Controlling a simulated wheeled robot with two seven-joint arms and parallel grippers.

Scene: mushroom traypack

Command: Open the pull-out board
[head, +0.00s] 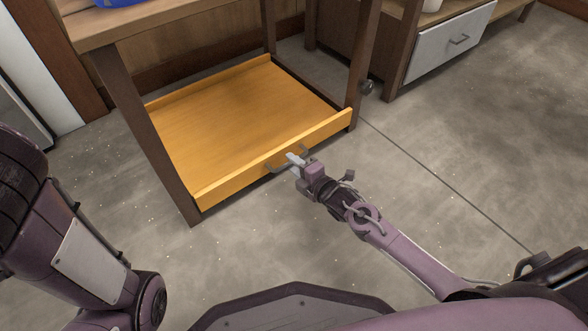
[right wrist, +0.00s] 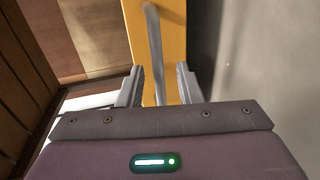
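The pull-out board (head: 235,105) is an orange-yellow wooden panel low between the legs of a brown table. Its raised front edge (head: 235,178) is roughly level with the front legs. A grey metal bar handle (head: 274,168) sits mid-front; it also shows in the right wrist view (right wrist: 155,45). My right gripper (head: 292,160) is at the handle. In the right wrist view, its two fingers (right wrist: 160,85) are apart, with the handle bar running into the gap between them. Contact is not clear. My left arm shows at the left, but its gripper is outside the view.
The brown table (head: 150,24) stands over the board, with a blue item (head: 118,2) on top. A second wooden unit with a grey-white drawer (head: 450,45) stands at the back right. The concrete floor (head: 440,150) in front and to the right is clear.

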